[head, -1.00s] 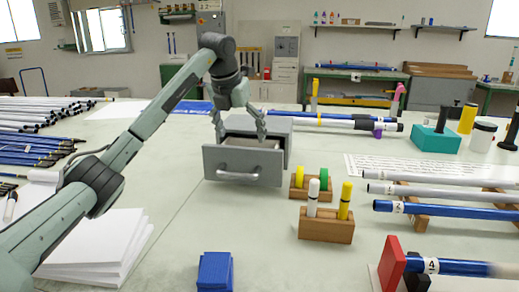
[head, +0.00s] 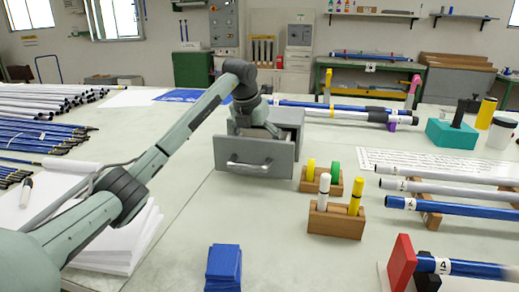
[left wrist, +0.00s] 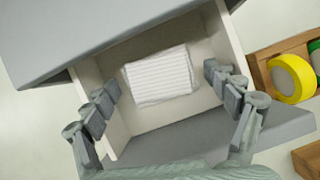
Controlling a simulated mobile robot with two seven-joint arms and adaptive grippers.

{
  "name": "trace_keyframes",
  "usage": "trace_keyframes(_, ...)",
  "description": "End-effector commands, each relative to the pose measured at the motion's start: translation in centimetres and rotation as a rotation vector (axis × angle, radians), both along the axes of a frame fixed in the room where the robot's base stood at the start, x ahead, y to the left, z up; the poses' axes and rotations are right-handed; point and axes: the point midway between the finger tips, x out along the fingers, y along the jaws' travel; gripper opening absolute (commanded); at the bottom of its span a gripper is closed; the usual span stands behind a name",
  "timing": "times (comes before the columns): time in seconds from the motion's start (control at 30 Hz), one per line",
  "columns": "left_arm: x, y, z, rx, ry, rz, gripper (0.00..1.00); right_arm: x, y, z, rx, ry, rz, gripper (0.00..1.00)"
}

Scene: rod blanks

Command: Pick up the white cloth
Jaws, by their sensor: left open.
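The white cloth (left wrist: 161,75) is a folded, ribbed piece lying flat on the floor of an open drawer in the left wrist view. The grey drawer (head: 255,161) is pulled out of its cabinet in the head view, where its front hides the cloth. My left gripper (left wrist: 163,82) is open and empty, with its fingers on either side of the cloth in this view, apparently above it. In the head view the left gripper (head: 255,131) is over the drawer opening, its fingertips hidden behind the drawer front. My right gripper is not in view.
Wooden blocks hold upright yellow, green and white pieces (head: 324,192) right of the drawer. Blue and white rods (head: 450,209) lie on racks farther right. The table between is mostly clear.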

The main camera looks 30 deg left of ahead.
Motion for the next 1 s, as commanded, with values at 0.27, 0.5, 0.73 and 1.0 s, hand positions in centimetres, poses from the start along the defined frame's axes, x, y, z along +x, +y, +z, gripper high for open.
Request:
trace_keyframes(0.27,0.0,0.0,0.0,0.000,-0.001,0.001,0.76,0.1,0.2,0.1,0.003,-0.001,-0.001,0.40)
trace_keyframes(0.5,0.0,0.0,0.0,0.001,-0.001,0.001,0.46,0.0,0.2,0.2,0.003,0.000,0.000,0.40)
trace_keyframes(0.73,0.0,0.0,0.1,0.001,-0.001,0.001,0.46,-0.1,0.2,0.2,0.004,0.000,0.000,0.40)
trace_keyframes(1.0,0.1,0.1,2.1,0.000,-0.005,0.002,0.46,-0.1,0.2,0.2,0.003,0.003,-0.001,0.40)
